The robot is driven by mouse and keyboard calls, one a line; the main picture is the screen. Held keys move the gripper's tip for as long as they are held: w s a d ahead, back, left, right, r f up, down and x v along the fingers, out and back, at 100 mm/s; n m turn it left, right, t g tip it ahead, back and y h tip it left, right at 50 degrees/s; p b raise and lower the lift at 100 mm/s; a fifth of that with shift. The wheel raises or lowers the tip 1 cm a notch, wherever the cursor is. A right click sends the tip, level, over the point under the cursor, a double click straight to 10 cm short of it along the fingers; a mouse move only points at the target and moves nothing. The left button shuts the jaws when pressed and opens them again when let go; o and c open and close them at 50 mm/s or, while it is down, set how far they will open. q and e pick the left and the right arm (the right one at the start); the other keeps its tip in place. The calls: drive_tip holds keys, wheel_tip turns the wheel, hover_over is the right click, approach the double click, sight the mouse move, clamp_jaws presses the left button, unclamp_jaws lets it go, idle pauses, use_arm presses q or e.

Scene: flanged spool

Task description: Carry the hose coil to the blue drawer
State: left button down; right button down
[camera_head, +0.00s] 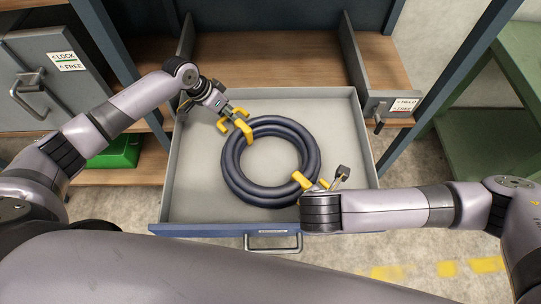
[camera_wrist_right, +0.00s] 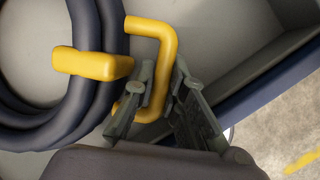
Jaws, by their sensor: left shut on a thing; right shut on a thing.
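The dark hose coil (camera_head: 229,165) is inside the outline of the open blue-fronted drawer (camera_head: 195,229); I cannot tell whether it touches the drawer floor. It has yellow handles at its upper left (camera_head: 246,133) and lower right (camera_head: 301,180). My left gripper (camera_head: 231,114) is shut on the upper-left handle. My right gripper (camera_head: 328,184) is shut on the lower-right handle and is partly hidden by its wrist in the head view. In the right wrist view, the fingers (camera_wrist_right: 163,98) close around the yellow bar (camera_wrist_right: 160,38) beside the coil (camera_wrist_right: 95,95).
A grey cabinet door (camera_head: 52,82) with a handle stands at the left. A green bin (camera_head: 121,151) sits on a wooden shelf below it. A grey panel with a latch (camera_head: 381,104) is at the right, beside a green rack (camera_head: 490,135). Blue posts flank the drawer.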

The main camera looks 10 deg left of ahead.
use_arm(q)
drive_tip(key=shift+f, duration=0.3)
use_arm(e)
drive_tip(key=shift+f, duration=0.35)
use_arm(q)
drive_tip(key=c, duration=1.6)
unclamp_jaws()
drive_tip(key=shift+r, duration=0.15)
drive_tip(key=shift+c, duration=0.2)
use_arm(e)
drive_tip(key=c, duration=1.6)
unclamp_jaws()
drive_tip(key=shift+r, duration=0.2)
drive_tip(key=shift+c, duration=0.2)
drive_tip(key=shift+s, duration=0.1)
use_arm(q)
drive_tip(key=v, duration=0.8)
use_arm(e)
drive_tip(key=v, duration=0.8)
